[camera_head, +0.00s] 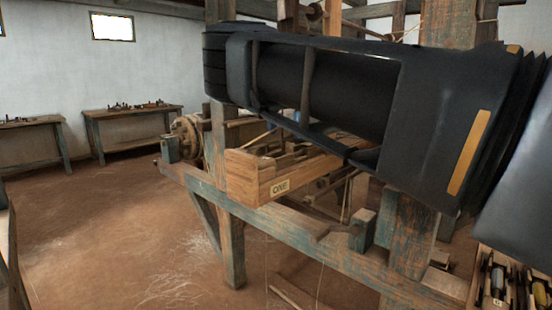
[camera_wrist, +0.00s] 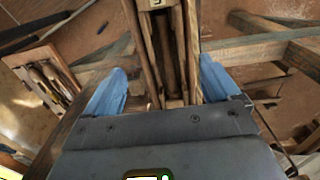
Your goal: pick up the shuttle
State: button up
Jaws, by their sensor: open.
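I cannot make out the shuttle for certain. A wooden box with a lettered label (camera_head: 262,188) sits on the loom's front beam, with wooden pieces inside it that my arm partly covers. In the wrist view, my gripper (camera_wrist: 162,88) is open, its two blue fingers wide apart. Between and beyond them runs a long wooden trough (camera_wrist: 144,50) with a dark inside and a small label at its far end. I see nothing gripped. The gripper's tips do not show in the head view.
The loom's worn blue-green front beam (camera_head: 330,248) and posts (camera_head: 231,245) stand close by. A tray of several slender pieces (camera_head: 477,292) is at the lower right. Two workbenches (camera_head: 130,113) stand by the far wall. The earthen floor at left (camera_head: 90,220) is clear.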

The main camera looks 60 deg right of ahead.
jog(key=shift+w+f, duration=0.1)
jog(key=shift+w, duration=0.2)
jog(key=shift+w+f, duration=0.1)
jog(key=shift+f, duration=0.25)
jog(key=shift+d+f, duration=0.1)
jog(key=shift+f, duration=3.25)
jog(key=shift+c, duration=0.3)
jog(key=c, duration=1.3)
jog(key=shift+o, duration=0.2)
notch_tip(320, 180, up, 10)
